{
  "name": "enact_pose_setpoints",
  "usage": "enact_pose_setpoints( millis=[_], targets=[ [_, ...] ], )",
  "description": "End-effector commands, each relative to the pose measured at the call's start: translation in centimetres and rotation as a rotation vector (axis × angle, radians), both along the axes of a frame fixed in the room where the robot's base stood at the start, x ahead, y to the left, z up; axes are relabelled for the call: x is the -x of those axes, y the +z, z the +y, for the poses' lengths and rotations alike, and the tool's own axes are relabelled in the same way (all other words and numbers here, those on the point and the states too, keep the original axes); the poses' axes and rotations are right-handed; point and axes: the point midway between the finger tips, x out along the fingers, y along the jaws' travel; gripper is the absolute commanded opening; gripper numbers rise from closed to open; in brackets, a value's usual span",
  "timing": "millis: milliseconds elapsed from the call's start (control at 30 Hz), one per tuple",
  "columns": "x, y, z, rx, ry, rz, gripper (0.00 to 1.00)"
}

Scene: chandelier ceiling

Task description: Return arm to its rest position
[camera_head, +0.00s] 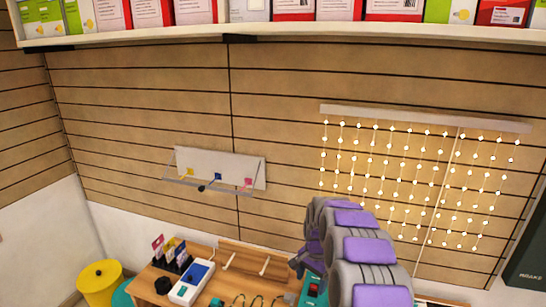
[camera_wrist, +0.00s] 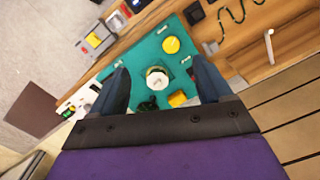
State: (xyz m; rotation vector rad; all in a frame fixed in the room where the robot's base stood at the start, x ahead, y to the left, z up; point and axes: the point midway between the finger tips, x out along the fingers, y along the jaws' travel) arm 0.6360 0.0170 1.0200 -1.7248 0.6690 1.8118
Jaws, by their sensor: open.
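My arm, grey with purple pads, reaches up from the bottom right of the head view in front of the slatted wall. My gripper (camera_wrist: 161,66) shows in the wrist view as two dark blue fingers spread wide apart, open. Nothing is held between them. The items appear apart from the fingers, but I cannot tell the exact height. The fingertips are not clear in the head view.
A wooden bench (camera_head: 145,284) holds a white-and-blue device (camera_head: 192,282) and a dark card holder (camera_head: 172,257). A clear wall shelf (camera_head: 215,183) and a hanging light curtain (camera_head: 415,180) are on the slatted wall. A shelf (camera_head: 300,29) of boxes spans the top.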

Motion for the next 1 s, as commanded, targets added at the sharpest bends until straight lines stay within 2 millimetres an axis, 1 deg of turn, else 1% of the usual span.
enact_pose_setpoints(
  millis=[33,67,100,267,300,367,500,667,700,767,800,867,1000],
  targets=[
    [1.2,1.6,0.2,-0.006,0.030,0.001,0.79],
    [1.9,2.3,0.3,-0.008,0.047,0.004,0.79],
    [2.8,3.4,0.4,-0.012,0.071,0.003,0.79],
    [6.9,6.9,0.7,-0.022,0.165,0.014,0.79],
    [8.1,7.8,0.8,-0.024,0.188,0.016,0.79],
    [9.7,9.0,0.8,-0.026,0.223,0.019,0.79],
    [13.8,11.5,0.8,-0.028,0.303,0.025,0.79],
    [18.8,13.7,0.6,-0.028,0.390,0.037,0.79],
    [20.1,14.2,0.5,-0.027,0.411,0.040,0.79],
    [22.0,14.8,0.4,-0.027,0.441,0.043,0.79],
    [23.4,15.2,0.3,-0.027,0.461,0.045,0.79],
    [25.3,15.7,0.2,-0.026,0.490,0.051,0.79],
    [30.0,16.5,-0.2,-0.024,0.556,0.060,0.79]
  ],
)
